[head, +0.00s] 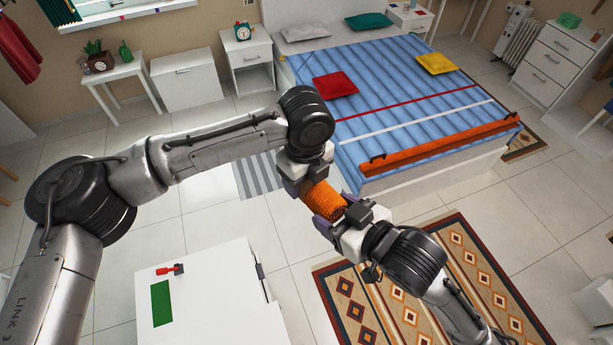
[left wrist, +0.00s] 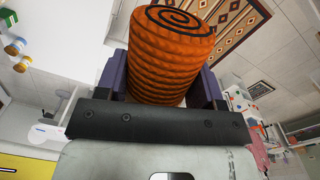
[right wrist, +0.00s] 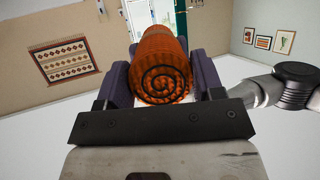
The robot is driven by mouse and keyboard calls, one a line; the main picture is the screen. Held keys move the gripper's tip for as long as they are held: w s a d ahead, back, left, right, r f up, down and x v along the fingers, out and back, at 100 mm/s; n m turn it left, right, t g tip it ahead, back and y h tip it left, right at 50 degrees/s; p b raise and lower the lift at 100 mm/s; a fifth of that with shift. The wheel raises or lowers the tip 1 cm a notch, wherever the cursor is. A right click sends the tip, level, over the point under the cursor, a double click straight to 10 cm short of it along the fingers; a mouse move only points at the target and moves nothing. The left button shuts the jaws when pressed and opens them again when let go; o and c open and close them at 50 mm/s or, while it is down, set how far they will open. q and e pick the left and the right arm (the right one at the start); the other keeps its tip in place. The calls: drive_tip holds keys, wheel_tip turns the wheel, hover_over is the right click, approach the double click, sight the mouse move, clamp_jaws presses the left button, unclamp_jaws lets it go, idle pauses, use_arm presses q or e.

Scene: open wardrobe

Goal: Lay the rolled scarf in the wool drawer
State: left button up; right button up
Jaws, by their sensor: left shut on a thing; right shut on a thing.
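The rolled scarf (head: 325,199) is an orange ribbed roll with a dark spiral on its end. It is held in the air in the middle of the head view, between my two grippers. My left gripper (head: 305,187) is shut on its upper left end. My right gripper (head: 335,214) is shut on its lower right end. The scarf also shows between the fingers in the left wrist view (left wrist: 172,55) and the right wrist view (right wrist: 160,65). I cannot make out an open wool drawer in any view.
A white cabinet (head: 220,305) with a green patch (head: 161,303) and a small red item (head: 165,270) stands at the lower left, below my left arm. A bed (head: 400,110) is beyond the grippers. A patterned rug (head: 400,290) lies at the lower right. Tiled floor is clear between.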

drive_tip(key=o, duration=1)
drive_tip(key=shift+s+a, duration=0.25)
drive_tip(key=shift+a, duration=0.1)
drive_tip(key=shift+c, duration=0.2)
drive_tip(key=shift+o, duration=0.3)
drive_tip(key=shift+w+d, duration=0.1)
drive_tip(key=shift+d, duration=0.05)
